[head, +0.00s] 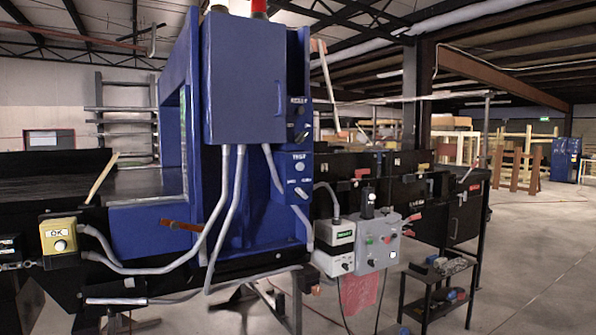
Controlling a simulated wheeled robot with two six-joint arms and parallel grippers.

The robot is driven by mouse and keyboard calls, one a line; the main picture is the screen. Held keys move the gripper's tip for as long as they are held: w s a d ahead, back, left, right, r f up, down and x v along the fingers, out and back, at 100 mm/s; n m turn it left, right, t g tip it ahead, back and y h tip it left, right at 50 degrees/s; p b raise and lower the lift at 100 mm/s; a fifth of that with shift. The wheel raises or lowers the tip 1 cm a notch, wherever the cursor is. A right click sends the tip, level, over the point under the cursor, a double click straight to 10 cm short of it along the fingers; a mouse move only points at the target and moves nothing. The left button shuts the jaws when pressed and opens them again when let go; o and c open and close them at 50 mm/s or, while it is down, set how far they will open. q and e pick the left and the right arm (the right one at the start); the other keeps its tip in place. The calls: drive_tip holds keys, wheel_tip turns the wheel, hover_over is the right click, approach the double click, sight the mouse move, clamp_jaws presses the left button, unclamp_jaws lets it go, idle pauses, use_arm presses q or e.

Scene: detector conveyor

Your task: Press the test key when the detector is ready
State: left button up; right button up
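The detector is a tall blue metal frame with a blue cabinet (243,80) on its front. On the narrow blue panel right of the cabinet is a small dark label that seems to read READY (297,100); I cannot tell whether a lamp by it is lit. Lower on that panel is a label that seems to read TEST, with a pale round key (299,166) under it. Neither of my grippers shows in the head view, and nothing touches the key.
A yellow box marked OK (60,238) has a round button, at the left. Cream boxes (338,234) and a grey control box (379,239) with buttons stand at the right. Grey conduits (224,215) hang in front of the frame. The floor (530,270) at the right is open.

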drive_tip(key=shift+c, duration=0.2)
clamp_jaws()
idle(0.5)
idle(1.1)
